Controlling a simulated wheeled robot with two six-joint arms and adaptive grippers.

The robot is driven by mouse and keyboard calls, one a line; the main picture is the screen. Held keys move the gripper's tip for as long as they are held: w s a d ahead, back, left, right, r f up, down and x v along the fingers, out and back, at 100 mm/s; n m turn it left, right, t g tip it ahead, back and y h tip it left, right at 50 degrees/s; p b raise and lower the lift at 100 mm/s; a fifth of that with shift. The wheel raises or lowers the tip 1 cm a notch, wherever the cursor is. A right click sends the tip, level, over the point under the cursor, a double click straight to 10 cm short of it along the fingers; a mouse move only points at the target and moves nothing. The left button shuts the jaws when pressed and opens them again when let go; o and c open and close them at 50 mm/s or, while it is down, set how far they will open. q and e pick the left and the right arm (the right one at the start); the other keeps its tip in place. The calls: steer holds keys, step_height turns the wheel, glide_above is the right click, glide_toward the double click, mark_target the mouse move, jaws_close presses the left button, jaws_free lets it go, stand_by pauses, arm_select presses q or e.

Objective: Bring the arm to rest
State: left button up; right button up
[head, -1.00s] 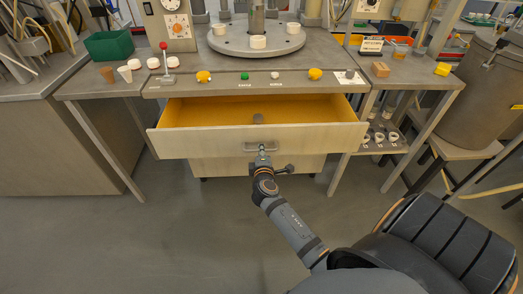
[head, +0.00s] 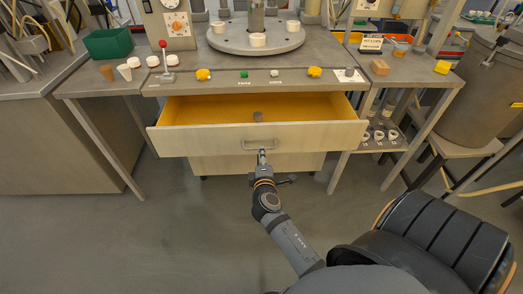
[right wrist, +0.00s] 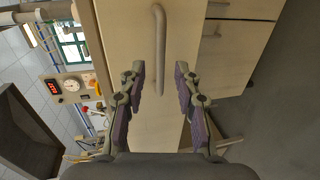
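My right gripper (head: 262,157) is just in front of the drawer front, a little below the drawer handle (head: 259,144) in the head view. In the right wrist view the gripper (right wrist: 160,78) is open and empty, its two fingers apart. The handle (right wrist: 159,40) shows beyond the fingertips, its near end between them in the picture; it looks clear of the fingers. My left gripper is in neither view.
Above the drawer, the bench (head: 215,72) carries a round grey turntable (head: 230,43) with white pieces, a red-knobbed lever (head: 164,52) and yellow knobs. A green bin (head: 108,42) stands at left. The floor (head: 150,240) before the drawer is open at left.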

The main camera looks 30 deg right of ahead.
steer(key=shift+v, duration=0.85)
steer(key=shift+f, duration=0.1)
